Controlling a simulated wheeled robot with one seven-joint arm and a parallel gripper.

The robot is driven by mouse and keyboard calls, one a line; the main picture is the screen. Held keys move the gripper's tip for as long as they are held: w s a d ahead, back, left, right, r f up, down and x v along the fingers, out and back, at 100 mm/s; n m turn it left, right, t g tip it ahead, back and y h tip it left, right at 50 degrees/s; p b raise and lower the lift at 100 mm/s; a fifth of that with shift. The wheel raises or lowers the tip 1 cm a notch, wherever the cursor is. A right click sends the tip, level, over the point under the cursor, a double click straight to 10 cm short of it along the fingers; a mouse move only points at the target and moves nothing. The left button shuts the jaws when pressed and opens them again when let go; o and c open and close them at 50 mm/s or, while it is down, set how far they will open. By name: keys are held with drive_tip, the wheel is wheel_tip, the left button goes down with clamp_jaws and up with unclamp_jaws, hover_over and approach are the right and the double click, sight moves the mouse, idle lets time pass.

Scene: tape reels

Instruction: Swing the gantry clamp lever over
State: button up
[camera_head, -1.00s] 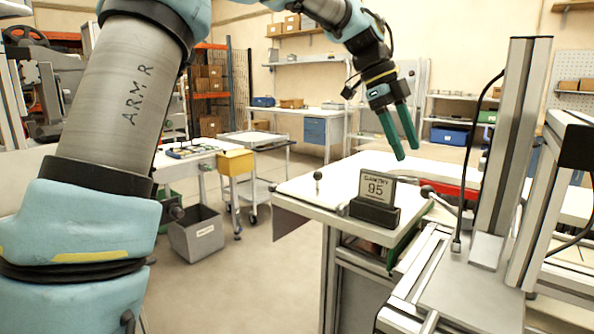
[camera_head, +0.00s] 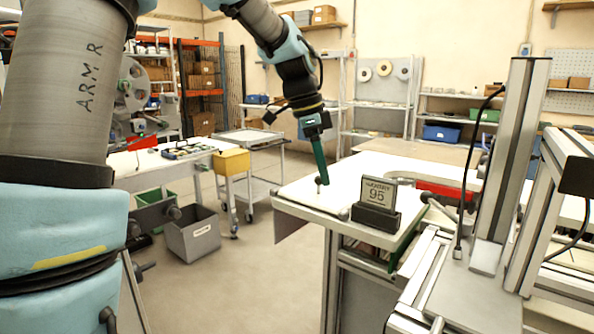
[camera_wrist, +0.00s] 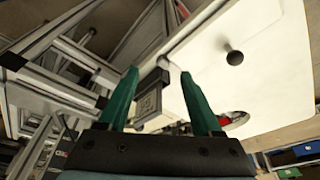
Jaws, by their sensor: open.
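The gantry clamp lever (camera_head: 440,208) is a short rod with a dark ball knob at its left end. It sits right of the "95" sign, beside the gantry's upright post (camera_head: 505,160). My gripper (camera_head: 321,183) is left of the sign, fingers pointing down over the white table; the lever is well to its right and not touched. In the wrist view my gripper (camera_wrist: 159,74) has its two green fingers apart with nothing held between them. I cannot make out the lever clearly there.
The "95" sign (camera_head: 376,195) stands in a black block at the table (camera_head: 300,203) edge. A small upright ball-topped knob (camera_wrist: 234,57) stands on the table, close to my fingertips in the head view. A red part (camera_head: 445,190) lies behind the lever. A grey bin (camera_head: 193,235) is on the floor.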

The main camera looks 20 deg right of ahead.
sight(421, 200)
drive_tip(key=shift+w+a+f+n, duration=0.25)
drive_tip(key=shift+a+n, duration=0.15)
drive_tip(key=shift+a, duration=0.35)
drive_tip(key=shift+w+a+f+n, duration=0.2)
drive_tip(key=shift+a+n, duration=0.2)
drive_tip(key=shift+a, duration=0.4)
drive_tip(key=shift+w+a+f+n, duration=0.15)
drive_tip(key=shift+a+f+n, duration=0.2)
drive_tip(key=shift+a, duration=0.4)
drive_tip(key=shift+r, duration=0.1)
drive_tip(key=shift+c, duration=0.3)
